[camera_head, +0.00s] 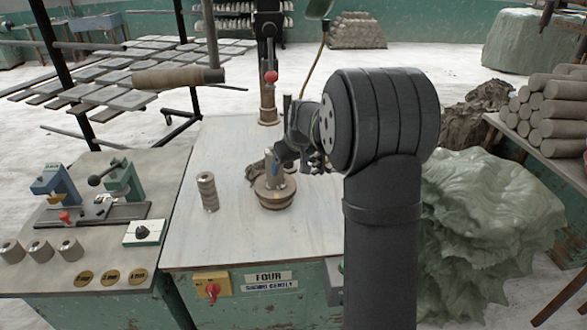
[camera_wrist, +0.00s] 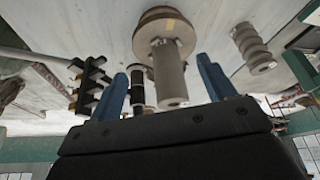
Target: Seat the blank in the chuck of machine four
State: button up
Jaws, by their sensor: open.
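The chuck (camera_head: 274,194) of machine four is a round, stepped brass-brown disc on the bench above the "FOUR" sign. A grey cylindrical blank (camera_head: 270,168) stands upright at its centre; I cannot tell how deeply it sits. In the wrist view the blank (camera_wrist: 170,75) points toward the camera from the chuck (camera_wrist: 160,16), with a hole in its end. My gripper (camera_head: 283,157) is beside the blank's upper part, partly hidden by my arm. My gripper (camera_wrist: 168,88) is open, its blue fingers appearing on either side of the blank; no contact is clear.
A ribbed grey stack (camera_head: 207,191) stands left of the chuck. A post with a red knob (camera_head: 269,85) rises behind. The left bench holds a clamp fixture (camera_head: 95,208) and several short hollow cylinders (camera_head: 40,250). A green-wrapped heap (camera_head: 485,220) lies right. The bench front is clear.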

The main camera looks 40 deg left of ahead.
jog(key=shift+s+d, duration=0.2)
jog(key=shift+d, duration=0.3)
jog(key=shift+s+d, duration=0.2)
jog(key=shift+d, duration=0.3)
jog(key=shift+a, duration=0.15)
jog(key=w+a, duration=0.1)
jog(key=a, duration=0.2)
jog(key=w+a, duration=0.1)
jog(key=a, duration=0.2)
jog(key=w+a, duration=0.2)
jog(key=a, duration=0.2)
jog(key=shift+w, duration=0.1)
jog(key=shift+a+x, duration=0.2)
jog(key=shift+x, duration=1.2)
jog(key=shift+a+x, duration=0.2)
jog(key=shift+x, duration=1.2)
jog(key=shift+w+r, duration=0.15)
jog(key=shift+r, duration=0.05)
